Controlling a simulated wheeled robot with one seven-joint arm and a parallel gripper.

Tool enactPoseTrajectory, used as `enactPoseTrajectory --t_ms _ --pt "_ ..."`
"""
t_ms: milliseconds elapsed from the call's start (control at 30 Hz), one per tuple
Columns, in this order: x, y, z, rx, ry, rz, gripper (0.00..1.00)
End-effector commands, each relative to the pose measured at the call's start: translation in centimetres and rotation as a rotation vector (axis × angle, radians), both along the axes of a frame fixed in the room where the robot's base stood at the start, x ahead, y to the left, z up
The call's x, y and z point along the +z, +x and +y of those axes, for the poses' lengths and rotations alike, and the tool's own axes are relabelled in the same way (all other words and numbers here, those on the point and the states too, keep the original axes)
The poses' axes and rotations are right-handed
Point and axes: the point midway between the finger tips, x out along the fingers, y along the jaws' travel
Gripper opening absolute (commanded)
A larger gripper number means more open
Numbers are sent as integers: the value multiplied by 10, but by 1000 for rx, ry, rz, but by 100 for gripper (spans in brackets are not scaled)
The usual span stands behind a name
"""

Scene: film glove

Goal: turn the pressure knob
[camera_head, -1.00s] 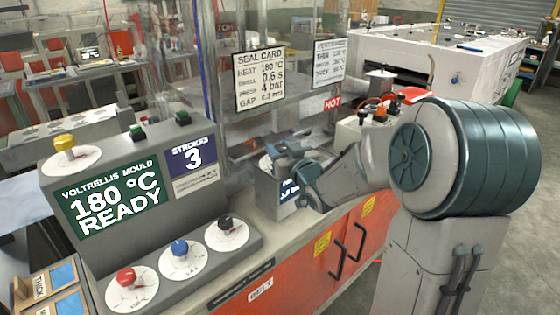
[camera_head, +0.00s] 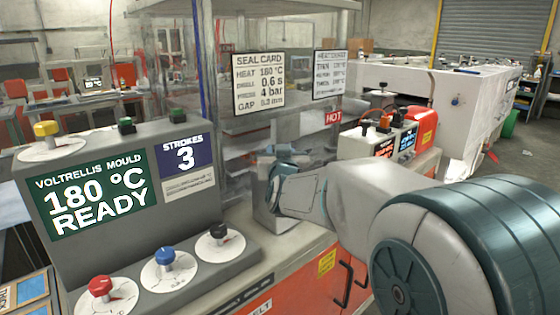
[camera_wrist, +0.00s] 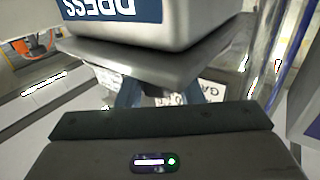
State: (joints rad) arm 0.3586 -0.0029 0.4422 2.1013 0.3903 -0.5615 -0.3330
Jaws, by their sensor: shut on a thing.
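A small grey box (camera_head: 266,212) stands on the machine's bench, left of the HOT sign. In the wrist view the grey box (camera_wrist: 160,32) fills the top and bears a blue label reading PRESS, upside down. My gripper (camera_head: 278,158) is at the top of this box, shut on the pressure knob. In the wrist view the bluish fingers of my gripper (camera_wrist: 158,94) show only partly, above my dark wrist housing.
A console at left has a red knob (camera_head: 100,287), a blue knob (camera_head: 166,257), a black knob (camera_head: 219,231) and a yellow knob (camera_head: 46,130). Its screen (camera_head: 98,195) reads 180 °C READY. A seal card (camera_head: 259,83) listing 4 bar hangs behind my gripper.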

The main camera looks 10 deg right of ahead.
Motion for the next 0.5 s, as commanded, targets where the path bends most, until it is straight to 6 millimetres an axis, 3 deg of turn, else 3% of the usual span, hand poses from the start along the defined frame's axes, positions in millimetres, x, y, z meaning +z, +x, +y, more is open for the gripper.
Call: enactPoseTrajectory --t_ms 500 --pt "0 0 -1 -31 -2 1 11"
